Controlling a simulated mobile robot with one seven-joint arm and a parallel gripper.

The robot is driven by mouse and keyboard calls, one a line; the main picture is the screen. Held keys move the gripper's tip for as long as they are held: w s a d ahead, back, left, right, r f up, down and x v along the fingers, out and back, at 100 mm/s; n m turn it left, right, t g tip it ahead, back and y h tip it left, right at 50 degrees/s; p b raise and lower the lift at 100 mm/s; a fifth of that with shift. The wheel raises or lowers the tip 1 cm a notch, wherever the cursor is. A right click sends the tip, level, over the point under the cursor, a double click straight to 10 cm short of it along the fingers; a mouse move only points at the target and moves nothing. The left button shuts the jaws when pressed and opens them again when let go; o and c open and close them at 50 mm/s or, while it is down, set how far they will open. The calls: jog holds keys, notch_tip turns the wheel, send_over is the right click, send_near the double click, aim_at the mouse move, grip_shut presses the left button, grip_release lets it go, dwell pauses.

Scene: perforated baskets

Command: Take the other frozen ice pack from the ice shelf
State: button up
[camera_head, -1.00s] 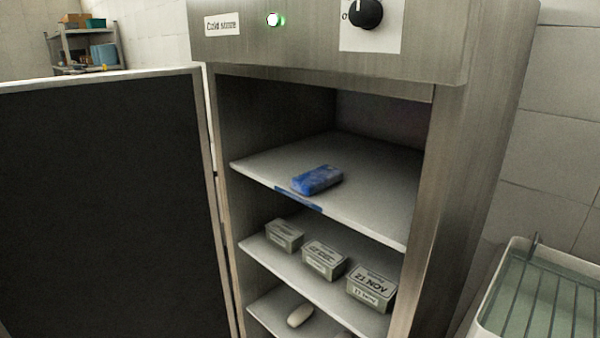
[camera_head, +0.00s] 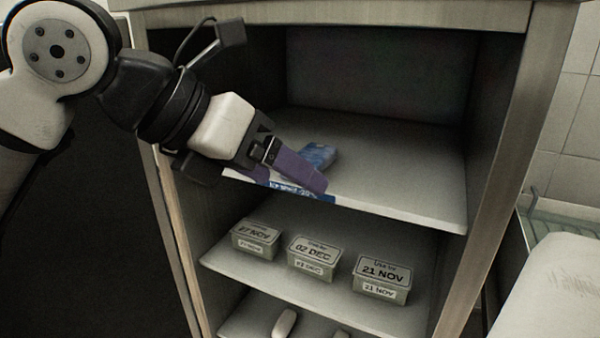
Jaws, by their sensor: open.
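A blue ice pack (camera_head: 318,155) lies flat on the top shelf (camera_head: 400,181) of the open cold store. Its near left part is hidden behind my gripper. My gripper (camera_head: 294,183) reaches in from the left, with purple fingers angled down to the right over the shelf's front edge. The fingers are open with nothing seen between them. They overlap the pack in the picture; I cannot tell whether they touch it. A blue label (camera_head: 315,196) on the shelf's front edge is partly covered by the fingers.
The shelf below holds three dated boxes: 27 NOV (camera_head: 256,238), 02 DEC (camera_head: 313,257) and 21 NOV (camera_head: 381,278). White rounded items (camera_head: 284,323) lie on the lowest shelf. The right cabinet wall (camera_head: 500,170) bounds the opening. The top shelf's right side is clear.

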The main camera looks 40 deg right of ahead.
jog(key=w+f+n+t+y, duration=0.2)
jog(key=w+f+t+y, duration=0.1)
jog(key=w+f+y, duration=0.2)
jog(key=shift+n+t, duration=0.3)
jog(key=shift+t, duration=0.1)
jog(key=w+d, duration=0.1)
jog(key=d, duration=0.3)
jog(key=w+d+p, duration=0.1)
jog(key=w+d, duration=0.1)
jog(key=d, duration=0.2)
jog(key=w+d+f+p, duration=0.1)
jog(key=w+d, duration=0.1)
jog(key=d, duration=0.1)
jog(key=shift+w+d, duration=0.2)
jog(key=shift+d, duration=0.2)
jog(key=shift+f, duration=0.35)
jog(key=c, duration=1.2)
jog(key=shift+o, duration=0.2)
jog(key=shift+r, duration=0.1)
